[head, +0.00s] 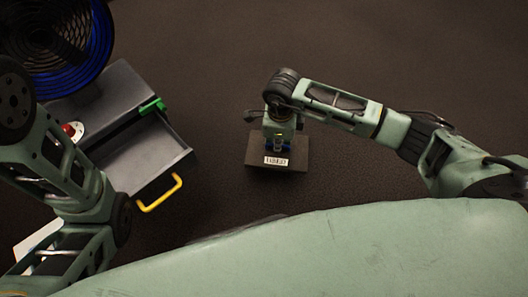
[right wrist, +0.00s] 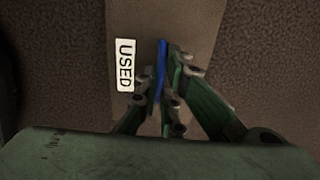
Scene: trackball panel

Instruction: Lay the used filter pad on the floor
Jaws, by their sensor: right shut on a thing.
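The used filter pad (head: 300,156) is a flat brown-grey rectangle with a white label in the middle of the head view. In the right wrist view the pad (right wrist: 190,22) fills the centre, and its label (right wrist: 125,65) reads USED. My right gripper (head: 277,147) is above the pad, shut on the thin blue tab (right wrist: 162,62) that stands up from it. The pad looks level and close to the floor (head: 350,180); I cannot tell whether it touches. My left arm shows at the left edge, but its gripper is not in view.
A grey unit (head: 100,97) stands at the left with its drawer (head: 150,160) pulled out. The drawer has a yellow handle (head: 160,194); a green part (head: 152,106) and a red ball (head: 69,129) are nearby. A blue fan (head: 98,45) is behind. Floor around the pad is clear.

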